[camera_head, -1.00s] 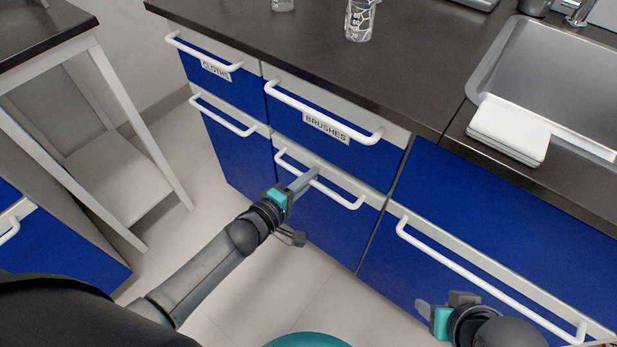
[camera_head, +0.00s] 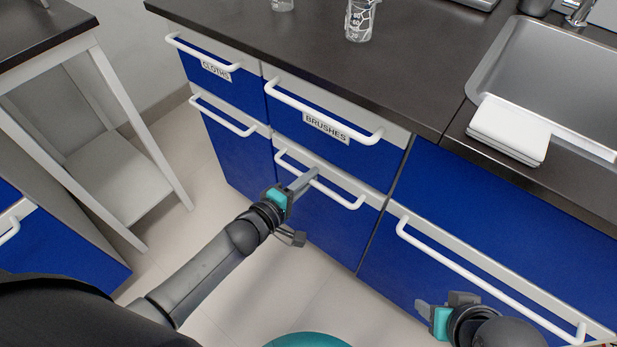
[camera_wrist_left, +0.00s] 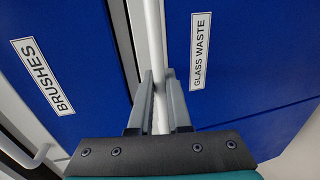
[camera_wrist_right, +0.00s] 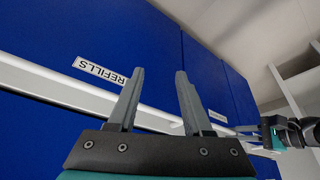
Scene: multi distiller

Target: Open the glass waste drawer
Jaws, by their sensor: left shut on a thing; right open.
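The glass waste drawer (camera_head: 325,222) is the blue lower front below the BRUSHES drawer (camera_head: 320,120), and it looks flush with its cabinet. Its GLASS WASTE label (camera_wrist_left: 201,50) shows in the left wrist view. My left gripper (camera_head: 314,174) is shut on the drawer's white bar handle (camera_head: 345,200), with the fingers on either side of the bar. The handle also shows between the fingers in the left wrist view (camera_wrist_left: 154,40). My right gripper (camera_head: 440,302) is open and empty, low at the right in front of another blue cabinet front.
The CLOTHS drawer (camera_head: 215,75) is at the upper left. A wide-handled blue front (camera_head: 500,220) lies under the sink (camera_head: 550,75). A white-legged table (camera_head: 110,95) stands at the left. The floor (camera_head: 255,300) before the drawer is clear.

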